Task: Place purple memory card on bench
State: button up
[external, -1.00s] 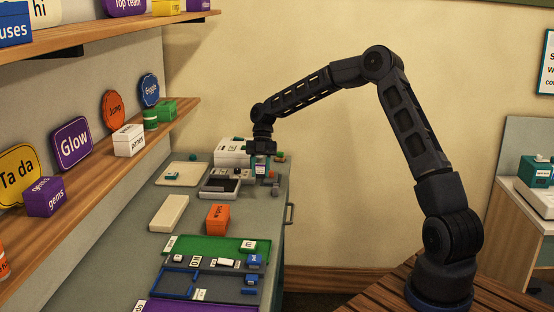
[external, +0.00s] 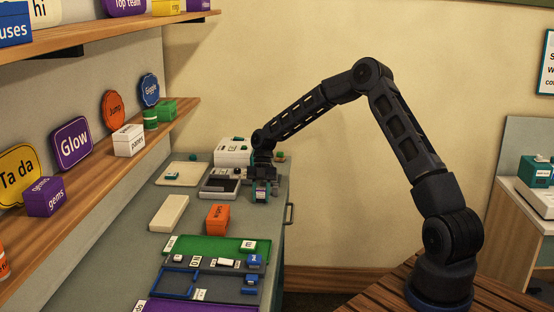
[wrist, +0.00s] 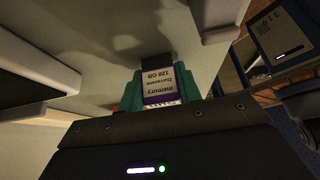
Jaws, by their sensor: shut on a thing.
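The memory card is small, with a purple and white label reading "memory" and "128 GB" in the wrist view (wrist: 160,85). My gripper (external: 261,192) has teal fingertips and is shut on the card, one finger on each side of it. In the external view the card (external: 261,189) shows as a small purple and white patch low over the bench (external: 262,218), near its right edge. I cannot tell whether the card touches the bench top.
A grey tray (external: 219,194) is just left of my gripper, with a white box (external: 233,152) behind. An orange box (external: 217,219) and a pale block (external: 170,213) stand nearer. A green mat (external: 205,246) lies in front. The bench between the orange box and right edge is clear.

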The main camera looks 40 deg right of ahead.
jog(key=shift+f, duration=0.1)
jog(key=o, duration=1)
jog(key=v, duration=1.2)
jog(key=s+a+r+m+t+h, duration=0.25)
jog(key=s+r+m, duration=0.35)
jog(key=s+r, duration=0.6)
jog(key=s+r+m+t+h, duration=0.2)
jog(key=s+r+m, duration=0.65)
jog(key=s, duration=0.55)
jog(key=s+d+m+t, duration=0.1)
jog(key=s+m, duration=0.3)
jog(key=s, duration=0.5)
jog(key=s+d+m+t, duration=0.2)
jog(key=s+m, duration=0.2)
jog(key=s, duration=0.5)
jog(key=s+d+m+t, duration=0.1)
jog(key=s+m, duration=0.3)
jog(key=s, duration=0.5)
jog(key=shift+s+d+r, duration=0.1)
jog(key=shift+s+d, duration=0.05)
jog(key=shift+d, duration=0.55)
